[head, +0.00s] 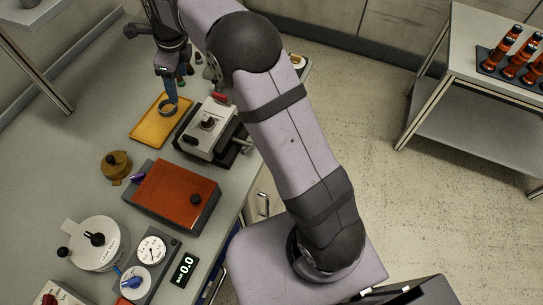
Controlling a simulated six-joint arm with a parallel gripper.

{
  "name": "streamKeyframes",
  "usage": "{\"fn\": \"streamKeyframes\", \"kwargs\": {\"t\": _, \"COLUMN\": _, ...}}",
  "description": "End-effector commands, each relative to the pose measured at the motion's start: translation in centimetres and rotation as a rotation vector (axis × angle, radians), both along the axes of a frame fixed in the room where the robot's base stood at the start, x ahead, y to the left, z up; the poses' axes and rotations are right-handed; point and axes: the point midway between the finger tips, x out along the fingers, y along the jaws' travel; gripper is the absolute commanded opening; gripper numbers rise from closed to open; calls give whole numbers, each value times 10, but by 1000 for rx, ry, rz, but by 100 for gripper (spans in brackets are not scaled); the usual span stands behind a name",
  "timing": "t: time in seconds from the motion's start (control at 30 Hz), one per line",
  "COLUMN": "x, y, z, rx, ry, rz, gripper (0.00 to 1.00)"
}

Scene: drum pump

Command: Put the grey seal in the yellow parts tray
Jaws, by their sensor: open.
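The yellow parts tray (146,133) lies on the grey bench, left of centre in the head view. The grey seal (168,108), a ring, shows over the upper part of the tray, and appears to rest on it. My gripper (172,97) points down just above the seal, its jaws open. The fingertips are close to the ring; whether they touch it cannot be told from this angle.
A grey and black device (207,133) stands right beside the tray. A red-topped box (175,193) and a brown round part (116,166) are nearer. Dials and a white round device (92,243) fill the front. Bench left of the tray is clear.

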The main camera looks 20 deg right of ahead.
Motion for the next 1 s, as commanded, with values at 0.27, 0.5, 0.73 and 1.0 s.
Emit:
{"fn": "streamKeyframes", "kwargs": {"t": 0.27, "x": -76, "y": -68, "z": 0, "rx": -149, "ry": -18, "rz": 595, "gripper": 64}}
{"fn": "streamKeyframes", "kwargs": {"t": 0.5, "x": -156, "y": -113, "z": -12, "rx": -234, "ry": -15, "rz": 1111, "gripper": 64}}
{"fn": "streamKeyframes", "kwargs": {"t": 0.73, "x": -242, "y": -146, "z": -31, "rx": -273, "ry": -11, "rz": 1614, "gripper": 64}}
{"fn": "streamKeyframes", "kwargs": {"t": 1.0, "x": -304, "y": -161, "z": -48, "rx": -274, "ry": -18, "rz": 1970, "gripper": 64}}
